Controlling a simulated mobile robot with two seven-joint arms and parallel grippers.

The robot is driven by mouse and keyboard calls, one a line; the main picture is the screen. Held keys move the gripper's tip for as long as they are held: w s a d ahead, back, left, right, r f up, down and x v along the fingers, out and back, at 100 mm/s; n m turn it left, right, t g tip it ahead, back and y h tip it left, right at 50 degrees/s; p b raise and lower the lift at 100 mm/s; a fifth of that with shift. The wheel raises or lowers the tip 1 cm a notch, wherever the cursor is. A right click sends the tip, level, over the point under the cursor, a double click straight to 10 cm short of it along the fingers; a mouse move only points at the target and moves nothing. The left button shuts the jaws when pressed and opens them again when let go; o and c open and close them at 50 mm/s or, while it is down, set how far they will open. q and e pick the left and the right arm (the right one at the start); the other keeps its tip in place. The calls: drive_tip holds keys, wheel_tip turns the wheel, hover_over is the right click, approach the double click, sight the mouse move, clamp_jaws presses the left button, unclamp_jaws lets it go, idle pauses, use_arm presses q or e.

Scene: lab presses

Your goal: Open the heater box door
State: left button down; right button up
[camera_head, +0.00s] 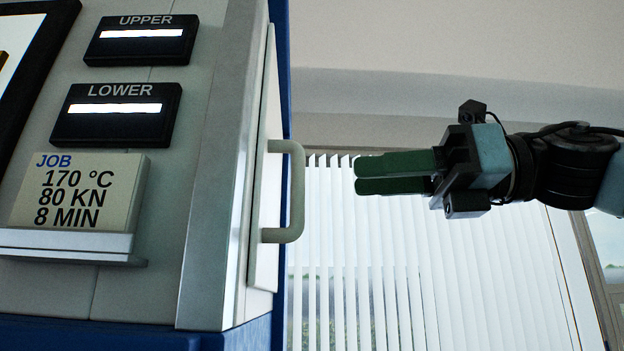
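The grey box with a blue frame (215,150) fills the left of the head view. A pale door panel (262,170) is on its right-hand side, seen nearly edge-on and looking closed. A light D-shaped handle (297,190) stands out from this panel. My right gripper (358,177) comes in from the right and points left at about the handle's height. Its two green fingers lie together with nothing visible between them. In the picture a gap separates the fingertips from the handle; the depth between them is hard to judge. My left gripper is not in view.
The box front carries an UPPER display (142,40), a LOWER display (117,112) and a job card (78,190) reading 170 °C, 80 KN, 8 MIN on a small ledge. Behind my gripper are white vertical blinds (400,270) and a plain wall. Nothing stands visibly between gripper and handle.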

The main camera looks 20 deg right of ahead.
drive_tip(key=p+x, duration=0.1)
drive_tip(key=x, duration=0.6)
drive_tip(key=shift+w+a, duration=0.15)
drive_tip(key=shift+a, duration=0.05)
clamp_jaws()
